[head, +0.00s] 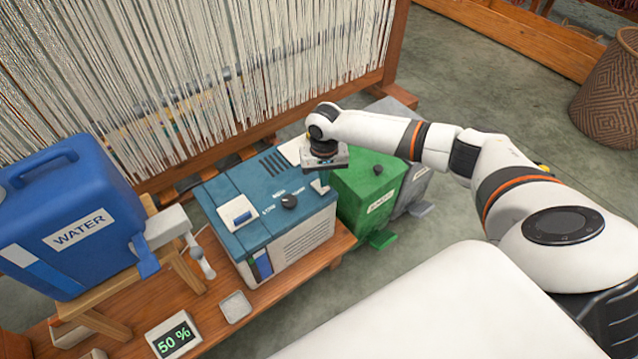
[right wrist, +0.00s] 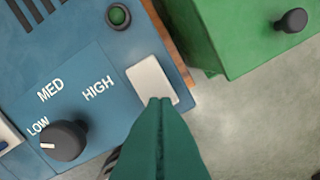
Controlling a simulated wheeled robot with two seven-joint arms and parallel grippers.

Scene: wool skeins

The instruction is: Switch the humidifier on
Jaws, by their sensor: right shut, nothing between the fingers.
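The humidifier (head: 262,185) is a box with a blue top and whitish sides on a low wooden bench. Its black dial (head: 289,201) shows larger in the right wrist view (right wrist: 65,140), with LOW, MED and HIGH lettered around it. The dial's white mark points left, near LOW. A white rectangular plate (right wrist: 150,78) sits near the top's corner, and a dark green round button or lamp (right wrist: 118,15) is beyond it. My right gripper (head: 322,166) is over that end of the top. Its fingertips (right wrist: 160,101) are shut and empty, overlapping the plate's near edge; contact is unclear.
A blue WATER container (head: 85,235) stands on a wooden stand at left. A display (head: 173,338) reads 50 %. A green bin (head: 365,190) with a pedal stands right of the humidifier, with a grey one (head: 412,190) beyond. A loom (head: 180,90) rises behind.

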